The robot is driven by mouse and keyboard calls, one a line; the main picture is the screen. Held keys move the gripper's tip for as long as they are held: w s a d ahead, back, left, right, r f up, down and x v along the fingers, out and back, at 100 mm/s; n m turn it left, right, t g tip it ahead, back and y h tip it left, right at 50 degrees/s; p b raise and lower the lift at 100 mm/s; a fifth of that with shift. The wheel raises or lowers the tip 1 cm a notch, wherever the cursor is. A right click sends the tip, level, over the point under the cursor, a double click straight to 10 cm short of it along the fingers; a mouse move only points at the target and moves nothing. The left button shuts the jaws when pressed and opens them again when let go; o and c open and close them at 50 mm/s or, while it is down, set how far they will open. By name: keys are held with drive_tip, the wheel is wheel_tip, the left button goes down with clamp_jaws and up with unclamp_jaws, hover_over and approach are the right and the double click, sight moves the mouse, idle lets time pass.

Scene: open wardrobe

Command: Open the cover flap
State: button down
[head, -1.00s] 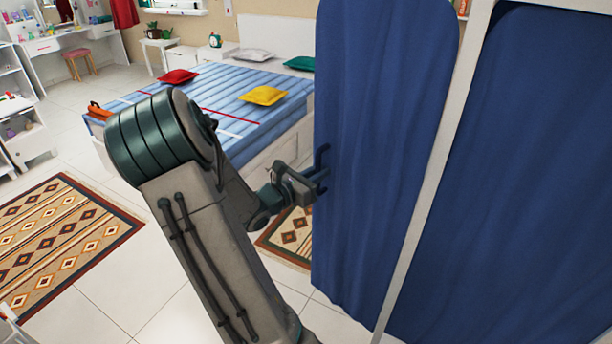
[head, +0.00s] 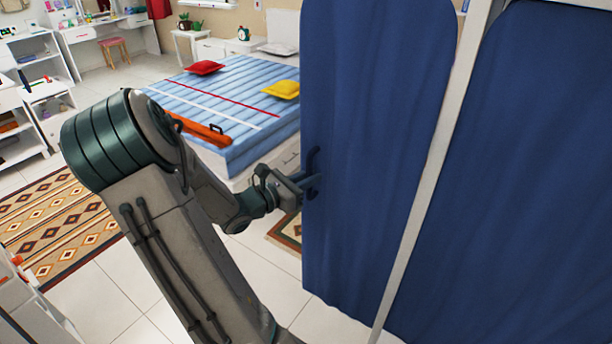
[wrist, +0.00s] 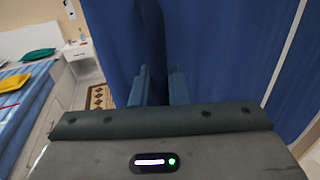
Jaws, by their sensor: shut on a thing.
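The blue cover flap (head: 375,130) hangs in front of the wardrobe, left of the pale upright post, in the head view. My gripper (head: 313,178) is at its left edge, at about mid-height, and is shut on it. More blue fabric (wrist: 225,50) fills the space behind. The exact contact is partly hidden by my gripper's body.
A second blue panel (head: 510,180) hangs right of the pale post (head: 425,190). A bed (head: 235,90) with cushions stands behind my arm. White shelves (head: 20,130) and a patterned rug (head: 65,235) are at the left.

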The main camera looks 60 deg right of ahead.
drive_tip(key=shift+s, duration=0.2)
drive_tip(key=c, duration=1.5)
unclamp_jaws()
drive_tip(key=shift+s+d, duration=0.1)
drive_tip(key=b+v, duration=0.1)
drive_tip(key=v, duration=1.3)
drive_tip(key=shift+b, duration=0.35)
